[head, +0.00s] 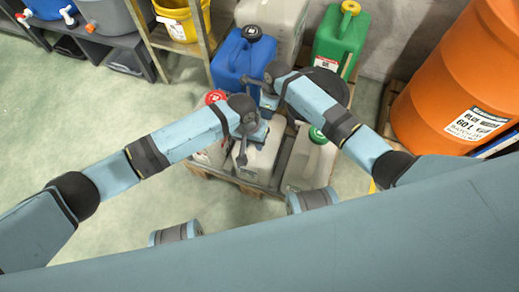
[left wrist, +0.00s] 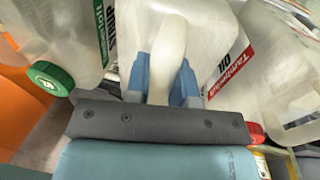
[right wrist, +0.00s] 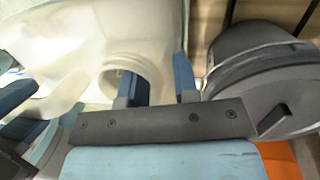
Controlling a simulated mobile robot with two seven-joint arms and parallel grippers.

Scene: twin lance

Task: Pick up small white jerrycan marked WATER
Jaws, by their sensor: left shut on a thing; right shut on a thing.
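A small white jerrycan (head: 262,160) stands between two other white cans in the head view. Its label is not readable. My left gripper (head: 252,132) is shut on its white handle (left wrist: 167,60), seen between the fingers (left wrist: 172,85) in the left wrist view. My right gripper (head: 268,85) is just beyond the left one. In the right wrist view its fingers (right wrist: 158,90) are at the uncapped mouth of a white can (right wrist: 120,75), shut on the wall beside it. This seems to be the same can; the arms hide much of it.
A red-capped can marked OIL (left wrist: 275,75) and a green-capped can (left wrist: 75,40) flank it closely. A blue jerrycan (head: 230,60), a green one (head: 338,40) and a dark bucket (right wrist: 255,75) stand behind. An orange drum (head: 450,80) is at right. Floor at left is clear.

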